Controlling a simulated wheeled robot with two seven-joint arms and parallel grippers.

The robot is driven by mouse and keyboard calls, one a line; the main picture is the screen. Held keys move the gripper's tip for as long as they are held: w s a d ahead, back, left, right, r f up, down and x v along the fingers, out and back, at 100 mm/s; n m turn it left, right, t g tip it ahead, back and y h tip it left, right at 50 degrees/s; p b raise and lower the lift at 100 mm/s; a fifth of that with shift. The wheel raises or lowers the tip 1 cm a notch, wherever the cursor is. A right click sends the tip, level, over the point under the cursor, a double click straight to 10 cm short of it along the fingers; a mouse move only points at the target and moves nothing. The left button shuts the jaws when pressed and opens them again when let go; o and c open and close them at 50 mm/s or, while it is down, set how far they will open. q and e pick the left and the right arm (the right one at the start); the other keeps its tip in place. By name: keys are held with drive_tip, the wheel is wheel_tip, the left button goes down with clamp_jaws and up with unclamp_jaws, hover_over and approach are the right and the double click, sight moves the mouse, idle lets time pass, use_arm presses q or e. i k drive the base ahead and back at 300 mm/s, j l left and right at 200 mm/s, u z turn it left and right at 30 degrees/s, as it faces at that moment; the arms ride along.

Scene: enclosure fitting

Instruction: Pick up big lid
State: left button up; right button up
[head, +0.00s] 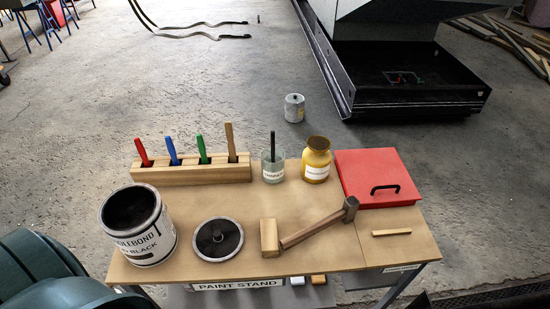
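A large round lid (217,239), black with a grey rim and a small ring-like knob in the middle, lies flat on the wooden table top. An open paint can (148,240) with dark contents and a black-and-white label stands just left of it. The lid and the can look apart. Nothing covers the lid. Neither of my grippers shows in the head view.
The paint stand (350,254) also bears a wooden block with several coloured handles (189,174), a glass jar (272,167), a yellow jar (316,162), a mallet (312,228), a wooden block (269,238), and a red box (366,172) with a black handle.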

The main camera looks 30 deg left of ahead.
sight(218, 239)
drive_tip(key=u, duration=2)
